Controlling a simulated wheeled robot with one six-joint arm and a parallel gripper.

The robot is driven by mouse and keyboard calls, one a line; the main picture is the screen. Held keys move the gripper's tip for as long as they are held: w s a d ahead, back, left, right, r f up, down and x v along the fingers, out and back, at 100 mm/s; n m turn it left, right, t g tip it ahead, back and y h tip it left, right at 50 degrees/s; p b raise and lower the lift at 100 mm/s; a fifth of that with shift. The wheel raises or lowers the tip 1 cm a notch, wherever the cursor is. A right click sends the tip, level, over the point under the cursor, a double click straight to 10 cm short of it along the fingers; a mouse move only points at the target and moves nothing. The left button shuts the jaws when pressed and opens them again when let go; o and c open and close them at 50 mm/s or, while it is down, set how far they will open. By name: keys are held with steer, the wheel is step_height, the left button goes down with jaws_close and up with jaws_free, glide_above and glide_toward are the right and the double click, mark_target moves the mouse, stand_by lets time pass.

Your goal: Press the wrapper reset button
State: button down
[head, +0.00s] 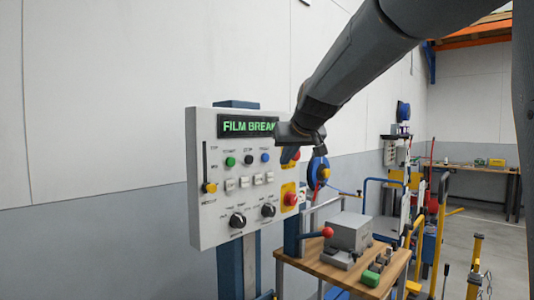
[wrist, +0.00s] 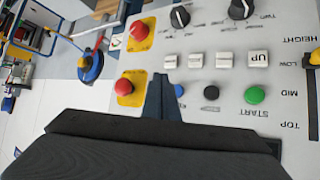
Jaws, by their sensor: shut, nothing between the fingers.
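The control panel (head: 218,215) is a pale grey box on a blue post, its display reading "FILM BREAK", the end covered by my arm. A blue button (head: 265,157) is rightmost in its round-button row, after a green button (head: 230,161) and a black button (head: 249,159). Its label is too small to read. The wrist view shows the blue button (wrist: 179,90) partly hidden beside my gripper (wrist: 160,78). My gripper (head: 288,158) is shut and empty, in front of the panel's right side, between the blue button and upper red button (wrist: 125,86); contact is unclear.
A second red button (head: 291,199) on yellow is lower right. White keys (head: 244,182), dark knobs (head: 238,220) and a yellow-tipped slider (head: 209,188) share the panel. A wooden table (head: 345,279) with a grey box and red-knobbed lever stands right of it.

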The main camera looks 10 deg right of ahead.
steer(key=shift+w+a+p, duration=0.5)
steer(key=shift+w+a, duration=0.1)
steer(key=shift+w, duration=0.25)
steer(key=shift+w+a+p, duration=0.45)
steer(key=shift+w+a, duration=0.15)
steer(key=shift+w, duration=0.2)
steer(key=shift+w+a, duration=0.1)
stand_by(0.8)
steer(key=shift+w+a, duration=0.15)
steer(key=shift+w, duration=0.1)
steer(key=shift+w+a+p, duration=0.3)
steer(key=shift+w+p, duration=0.1)
steer(key=shift+p, duration=0.1)
stand_by(0.8)
steer(key=shift+s+d, duration=0.1)
stand_by(0.3)
steer(key=shift+s+d+b, duration=0.45)
steer(key=shift+s+b, duration=0.1)
steer(key=shift+s, duration=0.1)
steer(key=shift+s+d+b, duration=0.75)
steer(key=shift+s+b, duration=0.05)
steer(key=shift+s, duration=0.25)
steer(key=shift+s+d+b, duration=0.7)
steer(key=shift+s+b, duration=0.05)
steer(key=shift+s, duration=0.25)
